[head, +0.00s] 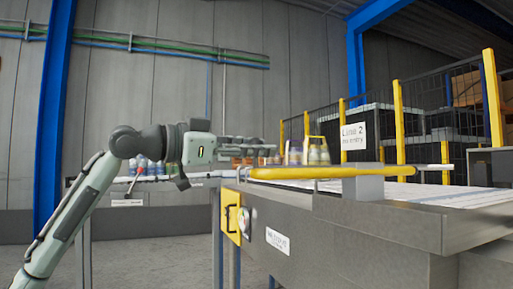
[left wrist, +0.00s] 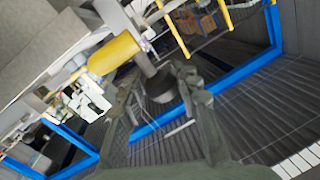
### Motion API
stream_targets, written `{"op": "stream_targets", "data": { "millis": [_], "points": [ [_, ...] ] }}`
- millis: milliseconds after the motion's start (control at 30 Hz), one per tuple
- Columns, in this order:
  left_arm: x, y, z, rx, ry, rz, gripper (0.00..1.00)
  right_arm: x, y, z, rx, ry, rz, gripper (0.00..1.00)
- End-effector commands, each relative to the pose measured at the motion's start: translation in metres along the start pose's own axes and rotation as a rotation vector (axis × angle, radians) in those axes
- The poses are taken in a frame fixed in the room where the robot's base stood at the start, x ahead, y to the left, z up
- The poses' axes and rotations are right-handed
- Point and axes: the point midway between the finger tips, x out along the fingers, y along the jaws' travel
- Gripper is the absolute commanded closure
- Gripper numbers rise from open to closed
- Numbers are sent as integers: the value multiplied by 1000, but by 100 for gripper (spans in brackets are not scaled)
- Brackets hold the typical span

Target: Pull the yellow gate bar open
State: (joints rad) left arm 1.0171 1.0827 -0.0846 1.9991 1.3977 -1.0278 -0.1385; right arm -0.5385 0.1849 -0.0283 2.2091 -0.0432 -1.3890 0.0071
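The yellow gate bar (head: 330,172) lies level across the front of the conveyor in the head view. Its rounded yellow end shows in the left wrist view (left wrist: 115,53). A grey stem with a dark round knob (left wrist: 161,87) stands out from near that end. My left gripper (head: 268,148) is just above the bar's left end in the head view. In the left wrist view its fingers (left wrist: 158,92) are apart, with the knob between them; I cannot tell whether they touch it. My right gripper is not in view.
A grey conveyor housing (head: 350,225) with a yellow control panel (head: 231,216) stands below the bar. Cups (head: 318,152) stand behind the bar. A "no entry" sign (head: 353,136) and yellow fence posts (head: 399,120) are at the right. Open floor (head: 150,262) is at the left.

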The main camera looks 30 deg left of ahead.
Motion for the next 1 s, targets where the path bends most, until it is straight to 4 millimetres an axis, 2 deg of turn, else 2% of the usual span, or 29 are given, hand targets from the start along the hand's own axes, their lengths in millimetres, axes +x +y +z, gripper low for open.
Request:
{"op": "stream_targets", "data": {
  "millis": [33,100,467,567,1000],
  "points": [
    [0,0,0,0,0,0,59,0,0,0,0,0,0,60],
    [0,0,0,0,0,-1,51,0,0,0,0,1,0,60],
    [-3,-1,0,0,0,-3,51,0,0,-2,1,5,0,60],
    [-14,-2,1,0,-2,-6,51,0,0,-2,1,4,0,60],
    [-88,0,1,-1,-1,-2,51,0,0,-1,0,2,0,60]
  ]
}}
